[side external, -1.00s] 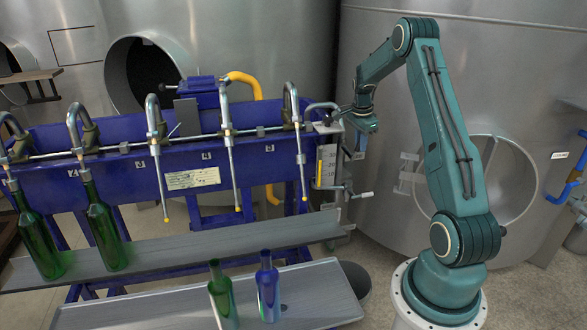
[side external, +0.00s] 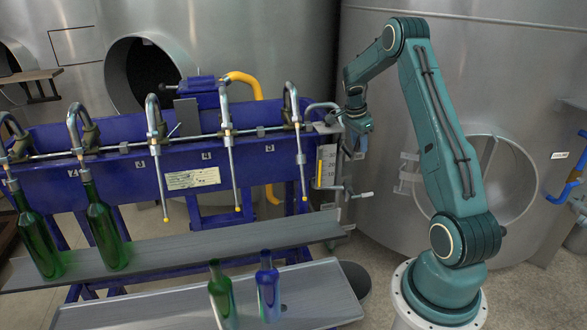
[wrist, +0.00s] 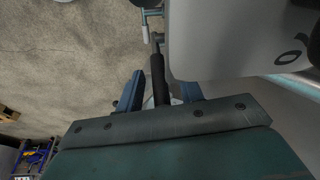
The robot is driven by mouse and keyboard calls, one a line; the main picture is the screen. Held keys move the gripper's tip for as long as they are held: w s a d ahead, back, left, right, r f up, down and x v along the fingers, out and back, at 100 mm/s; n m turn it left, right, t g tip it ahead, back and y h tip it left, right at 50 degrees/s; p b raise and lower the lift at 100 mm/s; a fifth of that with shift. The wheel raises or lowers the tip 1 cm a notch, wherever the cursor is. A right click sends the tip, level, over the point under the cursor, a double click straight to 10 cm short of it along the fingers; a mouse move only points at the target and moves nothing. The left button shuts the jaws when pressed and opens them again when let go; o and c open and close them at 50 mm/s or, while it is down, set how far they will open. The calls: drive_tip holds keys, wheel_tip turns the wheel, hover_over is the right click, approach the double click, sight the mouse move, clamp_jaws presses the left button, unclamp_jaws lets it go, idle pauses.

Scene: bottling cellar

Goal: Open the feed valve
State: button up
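My gripper (side external: 350,138) is at the right end of the blue filling machine, near the pipe joint there. In the wrist view, its two blue fingers (wrist: 160,90) are apart, one on each side of a dark lever (wrist: 159,78). The lever looks like the feed valve's handle. A gap shows between the lever and each finger. The valve body cannot be made out clearly; my gripper partly covers that spot in the side view.
Steel tanks (side external: 400,150) stand close behind. Green bottles (side external: 104,235) stand on the left of the rack.

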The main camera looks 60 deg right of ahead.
drive_tip(key=shift+r, duration=0.1)
drive_tip(key=v, duration=1.3)
drive_tip(key=shift+r, duration=0.35)
drive_tip(key=c, duration=0.6)
drive_tip(key=shift+d+f, duration=0.15)
drive_tip(key=shift+f, duration=0.05)
clamp_jaws()
drive_tip(key=s+d+f+m+t+h, duration=0.3)
drive_tip(key=s+d+f+h, duration=0.2)
drive_tip(key=d+f+h, duration=0.6)
drive_tip(key=s+a+f+m+t, duration=0.1)
drive_tip(key=s+a+t, duration=0.2)
drive_tip(key=a, duration=0.3)
drive_tip(key=s+a+f+m+t, duration=0.2)
drive_tip(key=s+a+t, duration=0.2)
drive_tip(key=a, duration=0.3)
drive_tip(key=shift+s+m+t, duration=0.2)
drive_tip(key=shift+m+t, duration=0.1)
drive_tip(key=shift+t, duration=0.6)
